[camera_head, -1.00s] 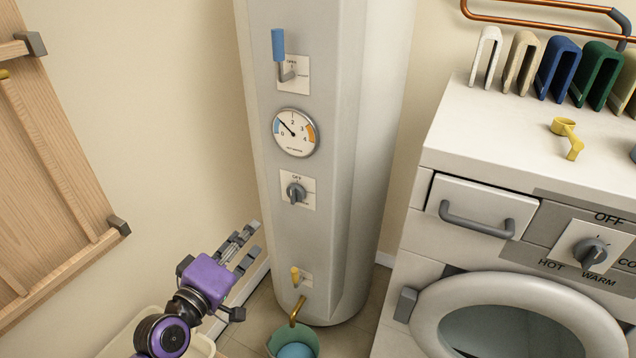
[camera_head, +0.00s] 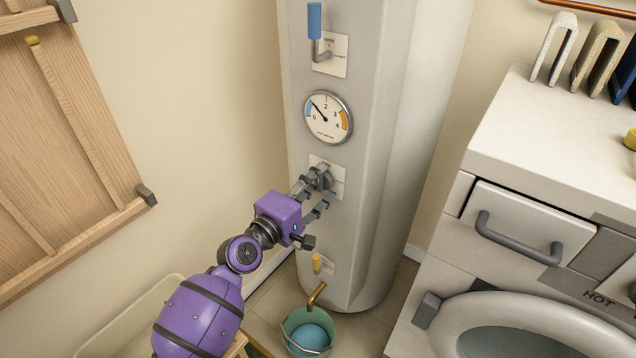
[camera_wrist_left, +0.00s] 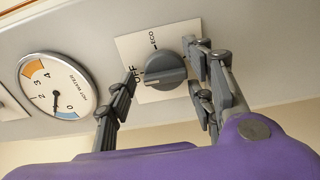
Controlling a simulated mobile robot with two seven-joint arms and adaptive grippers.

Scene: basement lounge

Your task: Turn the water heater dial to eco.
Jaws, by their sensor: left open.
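The water heater dial (camera_head: 325,179) is a dark grey knob on a pale plate on the grey water heater (camera_head: 373,215). In the left wrist view the dial (camera_wrist_left: 165,70) shows closely, with its grip bar lying toward the OFF mark; ECO (camera_wrist_left: 153,40) is printed on the plate beside it. My left gripper (camera_head: 324,188) is at the dial, with its fingers open. In the left wrist view the fingers of this gripper (camera_wrist_left: 164,78) stand on either side of the dial; contact cannot be told. My right gripper is not in view.
A round gauge (camera_head: 329,118) and a blue-handled lever (camera_head: 315,25) sit above the dial. Below are a yellow-handled tap (camera_head: 317,262) and a green bucket (camera_head: 307,335). A washer (camera_head: 530,215) stands at the right, a wooden panel (camera_head: 50,140) at the left.

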